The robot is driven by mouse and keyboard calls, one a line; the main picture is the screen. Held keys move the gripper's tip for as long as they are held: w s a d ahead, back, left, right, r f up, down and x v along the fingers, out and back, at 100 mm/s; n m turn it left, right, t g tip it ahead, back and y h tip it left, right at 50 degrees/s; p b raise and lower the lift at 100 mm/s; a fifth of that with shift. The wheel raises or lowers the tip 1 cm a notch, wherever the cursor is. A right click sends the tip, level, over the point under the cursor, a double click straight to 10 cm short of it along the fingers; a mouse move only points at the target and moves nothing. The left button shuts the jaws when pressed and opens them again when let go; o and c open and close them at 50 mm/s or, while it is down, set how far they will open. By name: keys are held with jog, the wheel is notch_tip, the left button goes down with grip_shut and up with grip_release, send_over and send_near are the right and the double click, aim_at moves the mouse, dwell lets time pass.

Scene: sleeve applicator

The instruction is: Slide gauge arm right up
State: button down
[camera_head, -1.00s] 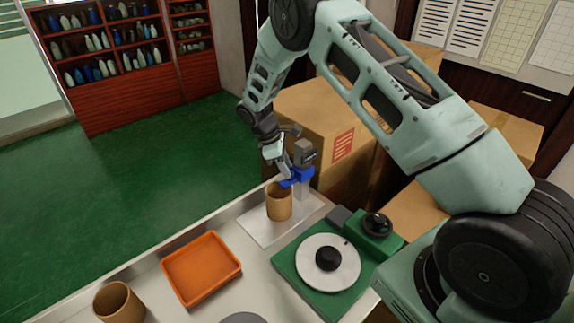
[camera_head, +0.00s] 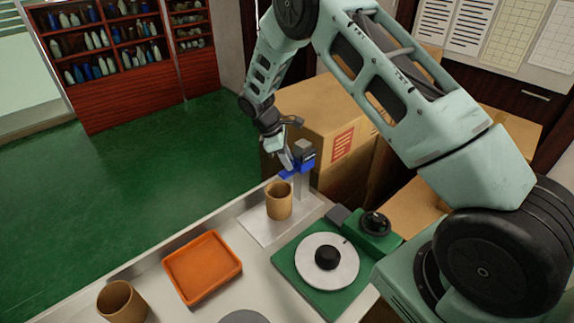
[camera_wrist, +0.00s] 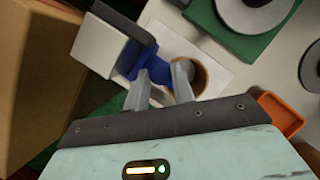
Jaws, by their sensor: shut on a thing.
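The blue gauge arm (camera_head: 306,160) sits on a grey upright post (camera_head: 301,187) at the back of the bench. My gripper (camera_head: 288,169) is at the left end of the gauge arm. In the wrist view the gauge arm (camera_wrist: 150,66) reaches in between the two fingers of my gripper (camera_wrist: 162,84), which are shut on it. A tan open cylinder (camera_head: 279,203) stands upright on the white base plate (camera_head: 255,226), below and in front of the gauge arm. Part of the arm's held end is hidden by my fingers.
An orange tray (camera_head: 202,267) and another tan cylinder (camera_head: 121,301) are at the left front. A green turntable unit (camera_head: 290,270) with a white disc stands to the right. Cardboard boxes (camera_head: 318,118) stand close behind the post.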

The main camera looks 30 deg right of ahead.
jog(key=shift+r, duration=0.75)
jog(key=shift+f, duration=0.1)
jog(key=c, duration=1.5)
grip_release()
jog(key=b+v, duration=0.4)
jog(key=v, duration=1.3)
jog(key=shift+r+b, duration=0.25)
jog(key=shift+b, duration=0.05)
